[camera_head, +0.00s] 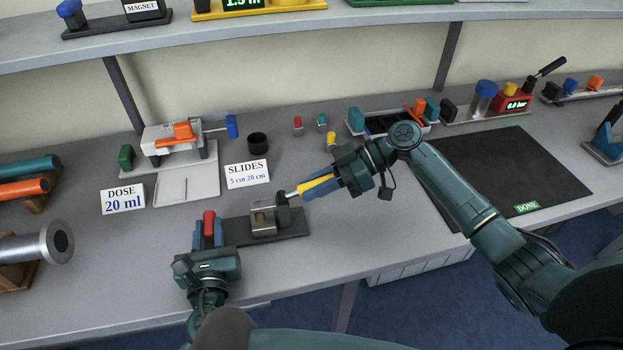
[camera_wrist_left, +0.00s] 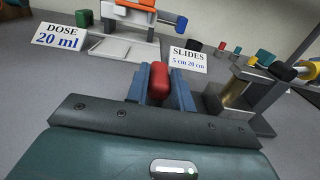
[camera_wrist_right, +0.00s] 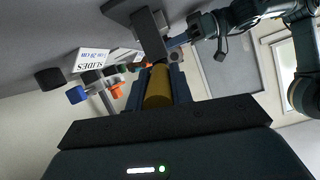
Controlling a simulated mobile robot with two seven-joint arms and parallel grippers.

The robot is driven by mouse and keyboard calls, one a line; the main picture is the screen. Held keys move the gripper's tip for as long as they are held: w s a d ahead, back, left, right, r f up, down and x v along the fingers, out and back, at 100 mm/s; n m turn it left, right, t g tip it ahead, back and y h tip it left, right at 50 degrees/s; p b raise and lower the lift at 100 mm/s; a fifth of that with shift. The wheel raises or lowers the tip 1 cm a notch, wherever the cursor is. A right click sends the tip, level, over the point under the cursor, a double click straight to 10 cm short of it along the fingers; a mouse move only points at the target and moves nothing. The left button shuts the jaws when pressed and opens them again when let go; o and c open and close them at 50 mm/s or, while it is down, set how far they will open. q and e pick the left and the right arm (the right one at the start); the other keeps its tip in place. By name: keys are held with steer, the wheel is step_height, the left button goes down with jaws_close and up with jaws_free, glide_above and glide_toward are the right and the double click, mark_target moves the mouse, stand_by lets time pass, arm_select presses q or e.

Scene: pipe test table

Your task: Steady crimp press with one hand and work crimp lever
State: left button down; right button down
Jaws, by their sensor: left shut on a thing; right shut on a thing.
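The crimp press (camera_head: 263,219) is a metal block on a dark base plate (camera_head: 292,222) near the table's front edge; it also shows in the left wrist view (camera_wrist_left: 240,88). A red handle (camera_head: 209,222) stands upright at the left end of the base. My left gripper (camera_head: 208,238) is shut on the red handle, which shows between its fingers in the left wrist view (camera_wrist_left: 160,80). The crimp lever (camera_head: 316,187) has a yellow grip and extends right and slightly upward from the press. My right gripper (camera_head: 328,183) is shut on the yellow grip, seen between its fingers in the right wrist view (camera_wrist_right: 158,88).
A white slide device (camera_head: 172,145) and signs reading SLIDES (camera_head: 248,174) and DOSE 20 ml (camera_head: 123,200) stand behind the press. Small coloured pieces, a tray (camera_head: 385,130) and a black mat (camera_head: 520,170) lie further right. Pipes (camera_head: 30,248) rest at the left.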

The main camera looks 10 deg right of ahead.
steer(key=shift+d+f+y, duration=0.1)
steer(key=shift+f+y, duration=0.4)
steer(key=shift+y, duration=0.4)
steer(key=shift+d+f+y, duration=0.1)
steer(key=shift+f+y, duration=0.35)
steer(key=shift+y, duration=0.45)
steer(key=c, duration=1.2)
jaws_free()
steer(key=shift+f, duration=0.1)
steer(key=shift+c, duration=0.2)
steer(key=d+r, duration=0.1)
steer(key=d, duration=1.1)
steer(key=shift+r, duration=0.25)
steer(key=shift+a, duration=0.1)
